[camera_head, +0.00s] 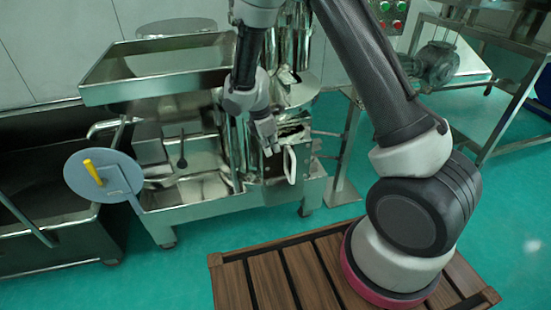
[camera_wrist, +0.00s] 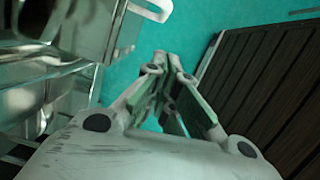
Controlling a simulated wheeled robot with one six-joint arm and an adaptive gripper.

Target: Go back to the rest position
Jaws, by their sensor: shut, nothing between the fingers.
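My gripper (camera_head: 268,145) hangs in front of the steel sieve machine (camera_head: 200,205) in the head view, fingers pointing down, close to a white loop handle (camera_head: 290,165). In the wrist view my gripper (camera_wrist: 168,62) has its fingers together with nothing between them. The handle (camera_wrist: 150,12) shows there at the top left, apart from the fingers. My arm reaches from the right side over to the machine.
A round grey lid with a yellow handle (camera_head: 93,172) is at the machine's left. A steel tray (camera_head: 150,68) sits above it. A brown slatted platform (camera_head: 285,280) lies in front. A steel table with a motor (camera_head: 435,62) stands right. Green floor (camera_head: 180,275) is clear between.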

